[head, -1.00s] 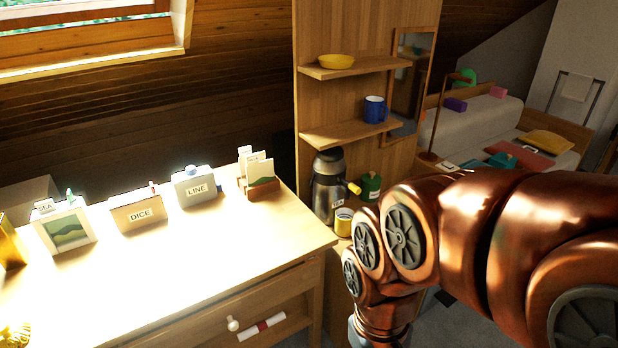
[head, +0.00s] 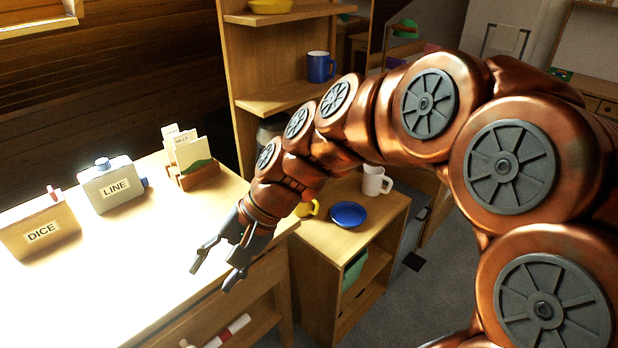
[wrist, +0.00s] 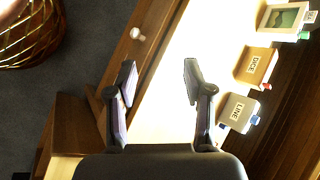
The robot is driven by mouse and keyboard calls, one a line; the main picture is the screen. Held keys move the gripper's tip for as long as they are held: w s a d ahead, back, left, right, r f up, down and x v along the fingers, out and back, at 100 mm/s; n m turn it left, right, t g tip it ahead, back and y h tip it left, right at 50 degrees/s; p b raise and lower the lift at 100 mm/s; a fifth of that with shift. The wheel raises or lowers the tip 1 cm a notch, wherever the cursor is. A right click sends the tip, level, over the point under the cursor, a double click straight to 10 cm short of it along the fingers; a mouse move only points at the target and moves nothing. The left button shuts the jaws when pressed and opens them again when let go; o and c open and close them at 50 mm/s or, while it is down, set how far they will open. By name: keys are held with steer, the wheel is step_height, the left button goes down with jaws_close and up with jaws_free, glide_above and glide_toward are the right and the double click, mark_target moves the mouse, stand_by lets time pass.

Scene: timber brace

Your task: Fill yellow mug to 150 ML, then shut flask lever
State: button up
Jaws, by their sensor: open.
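The yellow mug (head: 307,207) shows only in part, on the low cabinet behind my forearm. The flask (head: 268,131) stands behind my arm, and only a grey piece of it shows; its lever is hidden. My gripper (head: 212,278) is open and empty, near the front edge of the desk and left of the mug, apart from it. In the wrist view my gripper (wrist: 160,82) has its fingers spread with nothing between them. Neither mug nor flask can be made out there.
The desk (head: 120,260) holds a DICE box (head: 40,230), a LINE box (head: 112,186) and a card holder (head: 190,172). A blue saucer (head: 348,214) and a white mug (head: 375,181) stand on the low cabinet. A blue mug (head: 320,66) is on the shelf above.

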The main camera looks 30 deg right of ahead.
steer(key=w+d+f+m+t+y+b, duration=0.2)
steer(key=w+d+m+t+b, duration=0.25)
steer(key=w+d+m, duration=0.35)
steer(key=w+d+f+m+t+y+b, duration=0.1)
steer(key=w+d+m+t+b, duration=0.35)
steer(key=w, duration=0.55)
steer(key=w+d+f+m+t+h+b, duration=0.1)
steer(key=d+f+m+t+h+b, duration=0.2)
steer(key=d, duration=0.6)
steer(key=w+d+f+m+t+h+b, duration=0.1)
steer(key=w+d+m+t+b, duration=0.15)
steer(key=d+m, duration=0.45)
steer(key=w+d+f+m+t+h+b, duration=0.1)
steer(key=d+f+t+h+b, duration=0.2)
steer(key=d, duration=0.9)
steer(key=shift+g, duration=0.75)
steer(key=x, duration=0.2)
steer(key=b+x, duration=0.1)
steer(key=x, duration=0.1)
steer(key=r+b+x, duration=0.1)
steer(key=x, duration=0.1)
steer(key=shift+a, duration=0.35)
steer(key=shift+x, duration=0.8)
steer(key=shift+r, duration=0.2)
jaws_close()
